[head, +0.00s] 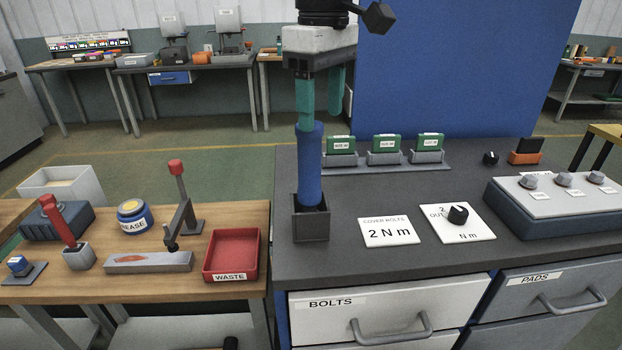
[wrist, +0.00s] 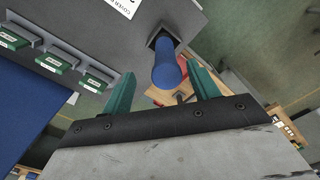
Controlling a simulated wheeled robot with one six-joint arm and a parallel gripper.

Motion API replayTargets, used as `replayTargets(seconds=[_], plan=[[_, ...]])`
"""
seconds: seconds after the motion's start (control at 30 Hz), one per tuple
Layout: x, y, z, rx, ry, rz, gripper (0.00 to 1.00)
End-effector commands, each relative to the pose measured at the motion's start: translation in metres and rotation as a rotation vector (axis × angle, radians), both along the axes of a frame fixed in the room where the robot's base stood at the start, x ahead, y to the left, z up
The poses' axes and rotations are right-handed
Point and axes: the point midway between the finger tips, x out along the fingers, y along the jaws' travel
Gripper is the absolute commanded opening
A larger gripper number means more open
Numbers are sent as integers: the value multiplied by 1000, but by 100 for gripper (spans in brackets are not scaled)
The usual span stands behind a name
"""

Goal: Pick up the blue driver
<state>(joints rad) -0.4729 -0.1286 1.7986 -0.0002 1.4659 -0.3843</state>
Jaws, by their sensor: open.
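The blue driver (head: 309,172) stands upright in a dark square holder (head: 311,229) near the left edge of the grey bench. My gripper (head: 320,112) is above it, pointing down, with its teal fingers apart and nothing held. In the head view one fingertip overlaps the driver's top end. In the wrist view the blue driver (wrist: 168,68) shows in the gap between the two fingers of my gripper (wrist: 160,72), with space on both sides. The driver's lower end is hidden inside the holder.
Several green cases (head: 384,143) stand in a rack behind. A wooden table at left carries a red waste tray (head: 232,255) and a red-handled tool (head: 57,219).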

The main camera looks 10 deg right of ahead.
Motion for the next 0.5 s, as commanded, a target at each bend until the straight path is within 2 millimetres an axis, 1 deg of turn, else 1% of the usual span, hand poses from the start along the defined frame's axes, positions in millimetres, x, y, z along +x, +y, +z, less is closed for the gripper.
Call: replayTargets(seconds=[0.03, 0.17, 0.43, 0.5], plan=[[4, 9, 2, -2, 3, 26, 60], [8, 18, -1, -4, 7, 53, 60], [8, 17, -31, -4, 7, 53, 60], [7, 17, -42, -4, 8, 52, 60]])
